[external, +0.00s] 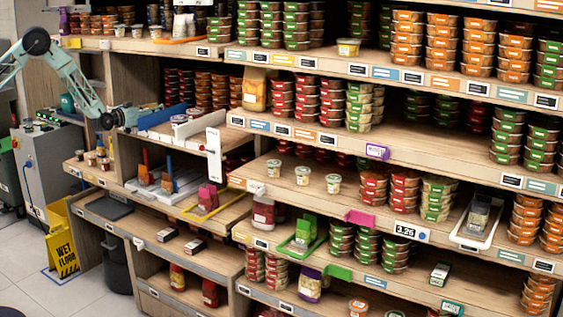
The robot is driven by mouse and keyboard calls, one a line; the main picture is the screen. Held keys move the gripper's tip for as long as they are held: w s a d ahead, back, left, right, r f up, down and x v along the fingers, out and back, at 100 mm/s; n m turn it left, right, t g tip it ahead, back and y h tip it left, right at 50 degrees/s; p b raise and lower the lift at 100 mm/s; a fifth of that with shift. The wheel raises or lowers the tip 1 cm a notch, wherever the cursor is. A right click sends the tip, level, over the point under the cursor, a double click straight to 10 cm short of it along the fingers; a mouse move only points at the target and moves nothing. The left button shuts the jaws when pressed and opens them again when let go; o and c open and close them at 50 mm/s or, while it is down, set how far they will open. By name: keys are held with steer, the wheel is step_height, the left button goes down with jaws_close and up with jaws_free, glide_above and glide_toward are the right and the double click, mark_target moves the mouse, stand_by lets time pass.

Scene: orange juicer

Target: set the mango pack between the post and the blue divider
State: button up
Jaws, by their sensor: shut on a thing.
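My gripper (126,118) is at the left end of the middle shelf, beside the blue dividers. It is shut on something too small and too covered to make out. Blue dividers (168,114) stand on that shelf, with a white tray or divider next to them. A white upright post (214,155) with a red mark stands at the shelf's front, right of the dividers. No other mango pack can be told for sure.
Stacks of orange, green and red tubs crowd the shelves (420,75) to the right. Small packs with a red and a blue upright stand on the shelf below (122,183). A yellow wet-floor sign (62,240) and a grey cabinet (48,165) are at the left.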

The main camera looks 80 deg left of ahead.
steer(key=shift+f, duration=0.3)
steer(key=o, duration=1)
steer(key=shift+r, duration=0.15)
steer(key=shift+b+v, duration=0.7)
steer(key=shift+v, duration=5.3)
